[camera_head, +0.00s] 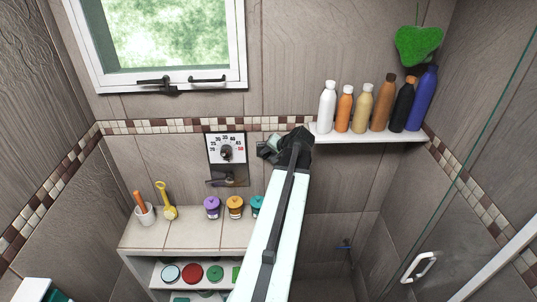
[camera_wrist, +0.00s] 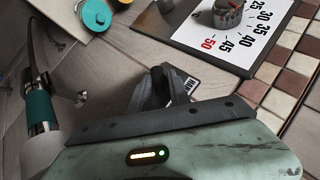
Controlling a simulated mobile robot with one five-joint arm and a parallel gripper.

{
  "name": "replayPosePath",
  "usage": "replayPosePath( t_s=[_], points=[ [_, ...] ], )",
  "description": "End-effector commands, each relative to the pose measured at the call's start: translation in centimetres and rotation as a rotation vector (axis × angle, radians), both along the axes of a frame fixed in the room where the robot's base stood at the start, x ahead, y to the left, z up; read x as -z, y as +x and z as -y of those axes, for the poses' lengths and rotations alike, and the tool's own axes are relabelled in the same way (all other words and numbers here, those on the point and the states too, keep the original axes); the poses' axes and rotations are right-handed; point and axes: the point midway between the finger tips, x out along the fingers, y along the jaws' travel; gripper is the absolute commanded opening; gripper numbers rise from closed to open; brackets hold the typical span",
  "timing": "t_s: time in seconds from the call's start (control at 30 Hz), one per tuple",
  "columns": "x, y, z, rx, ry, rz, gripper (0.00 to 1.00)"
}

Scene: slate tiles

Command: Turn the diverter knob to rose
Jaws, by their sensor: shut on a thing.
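My gripper (camera_head: 270,150) is at the tiled wall, just right of the dial panel. In the wrist view its dark fingers (camera_wrist: 160,85) are closed together against the wall, on the diverter knob, which they hide. A small white label with black marks (camera_wrist: 193,85) shows beside the fingers; I cannot read it or tell where the knob points. The white dial panel (camera_head: 213,141) has a round grey temperature knob (camera_head: 226,152), also seen in the wrist view (camera_wrist: 228,14). A dark lever (camera_head: 220,181) sits on the grey plate below it.
A shelf (camera_head: 370,136) with several bottles is right of my gripper. Below left, a ledge (camera_head: 185,238) holds a cup (camera_head: 145,214), a yellow shovel (camera_head: 168,205) and lidded jars (camera_head: 235,208). A glass door with a white handle (camera_head: 419,267) stands at the right.

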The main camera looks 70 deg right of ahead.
Motion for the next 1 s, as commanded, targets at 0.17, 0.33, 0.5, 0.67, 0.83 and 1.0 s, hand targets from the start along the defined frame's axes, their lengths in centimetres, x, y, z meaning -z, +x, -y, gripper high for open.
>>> replayPosePath(
  t_s=[0.17,0.33,0.5,0.67,0.83,1.0],
  points=[
    [0.07,0.18,-0.26,-0.007,0.014,0.02,0.0],
    [-0.01,0.35,-0.27,-0.009,0.015,0.023,0.0],
    [-0.04,0.43,-0.29,-0.01,0.016,0.024,0.0],
    [-0.06,0.43,-0.26,-0.009,0.015,0.024,0.37],
    [-0.05,0.31,-0.17,-0.006,0.013,0.023,0.37],
    [-0.76,-0.1,-0.36,-0.004,0.012,0.022,0.37]
  ],
)
